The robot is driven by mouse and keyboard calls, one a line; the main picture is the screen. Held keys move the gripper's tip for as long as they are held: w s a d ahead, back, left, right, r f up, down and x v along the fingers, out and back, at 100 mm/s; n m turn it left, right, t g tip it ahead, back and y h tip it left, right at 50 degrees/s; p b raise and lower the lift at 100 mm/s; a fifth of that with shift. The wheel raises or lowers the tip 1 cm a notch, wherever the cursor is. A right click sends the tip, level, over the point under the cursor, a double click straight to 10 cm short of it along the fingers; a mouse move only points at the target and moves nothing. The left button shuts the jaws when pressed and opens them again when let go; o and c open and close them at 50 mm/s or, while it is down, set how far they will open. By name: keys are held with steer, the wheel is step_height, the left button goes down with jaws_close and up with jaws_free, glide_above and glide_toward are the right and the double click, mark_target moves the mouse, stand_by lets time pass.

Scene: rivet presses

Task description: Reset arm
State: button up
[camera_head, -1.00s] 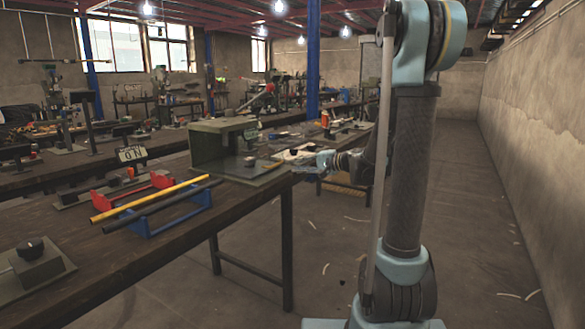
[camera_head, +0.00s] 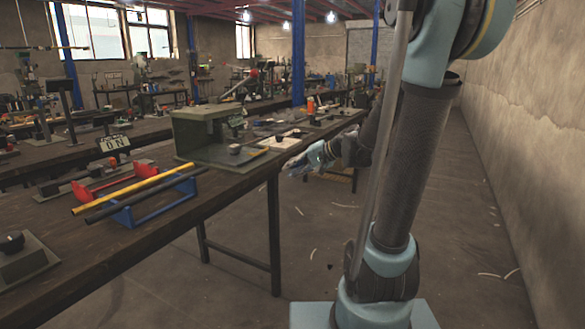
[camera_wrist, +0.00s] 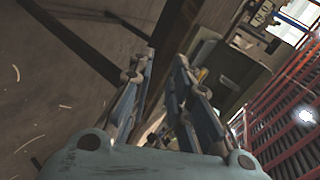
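The bench edge and floor show past the fingers. My forearm and upper arm fill the right of the head view, with the upper arm leaning.
A yellow rod (camera_head: 130,190) and a dark rod (camera_head: 145,199) rest on a rack of red and blue holders. A black knob on a plate (camera_head: 12,242) is at the near left.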

steer(key=s+d+f+n+g+h, duration=0.1)
steer(key=s+d+f+h, duration=0.4)
steer(key=s+d, duration=0.4)
steer(key=s+d+f+n+g+h, duration=0.2)
steer(key=s+d+f+h, duration=0.3)
steer(key=s, duration=1.1)
steer(key=d+f, duration=0.2)
steer(key=d, duration=0.2)
steer(key=shift+s+d+f+n, duration=0.2)
steer(key=shift+d+f+n, duration=0.1)
steer(key=shift+d, duration=0.1)
steer(key=shift+w+f+g, duration=0.15)
steer(key=shift+w+g, duration=0.15)
steer(key=shift+w, duration=0.2)
